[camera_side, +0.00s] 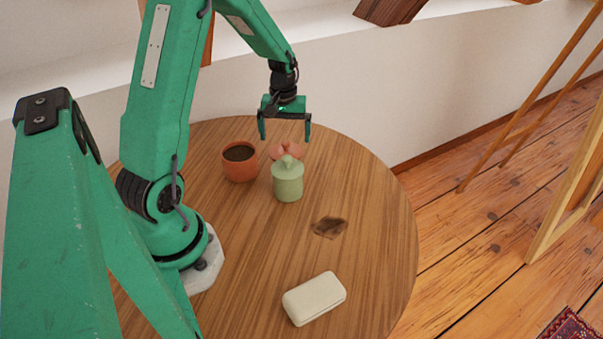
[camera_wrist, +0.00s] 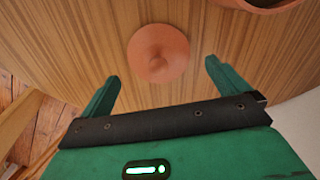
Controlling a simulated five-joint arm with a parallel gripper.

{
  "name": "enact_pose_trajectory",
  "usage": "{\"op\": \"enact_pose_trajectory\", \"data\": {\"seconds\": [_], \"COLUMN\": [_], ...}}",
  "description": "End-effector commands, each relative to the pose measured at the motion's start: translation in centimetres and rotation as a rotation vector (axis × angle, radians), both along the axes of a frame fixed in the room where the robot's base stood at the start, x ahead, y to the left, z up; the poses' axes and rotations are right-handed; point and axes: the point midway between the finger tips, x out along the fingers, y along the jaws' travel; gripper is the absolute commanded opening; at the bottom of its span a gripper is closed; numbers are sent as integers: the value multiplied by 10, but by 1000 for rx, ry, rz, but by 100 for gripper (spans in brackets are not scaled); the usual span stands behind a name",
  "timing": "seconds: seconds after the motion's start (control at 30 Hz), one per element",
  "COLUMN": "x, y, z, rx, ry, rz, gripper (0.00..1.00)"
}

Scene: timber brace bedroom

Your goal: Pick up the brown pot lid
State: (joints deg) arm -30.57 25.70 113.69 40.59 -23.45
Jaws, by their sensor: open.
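The brown pot lid (camera_wrist: 160,48) is a round, reddish-brown disc with a small central knob, lying on the wooden table in the wrist view. In the side view the lid (camera_side: 276,152) is partly hidden behind a green lidded jar. My gripper (camera_side: 285,134) is open and empty, pointing down above the table near the lid. In the wrist view the two green fingers of my gripper (camera_wrist: 162,80) are spread wide, with the lid beyond their tips and between their lines.
A green lidded jar (camera_side: 288,183) stands just in front of the lid. A terracotta pot (camera_side: 240,165) with dark contents stands to its left. The table's right side is clear.

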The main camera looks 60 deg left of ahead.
Motion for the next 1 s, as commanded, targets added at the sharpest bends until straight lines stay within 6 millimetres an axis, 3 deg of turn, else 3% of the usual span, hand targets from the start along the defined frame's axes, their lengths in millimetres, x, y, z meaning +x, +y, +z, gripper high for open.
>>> {"op": "enact_pose_trajectory", "data": {"seconds": [0.33, 0.9, 1.0], "x": [0, 1, 1], "y": [-3, -2, -2], "z": [-35, -38, -38], "rx": [-1, 0, 0], "ry": [2, 0, 0], "rz": [0, 0, 0], "gripper": [100, 100, 80]}}
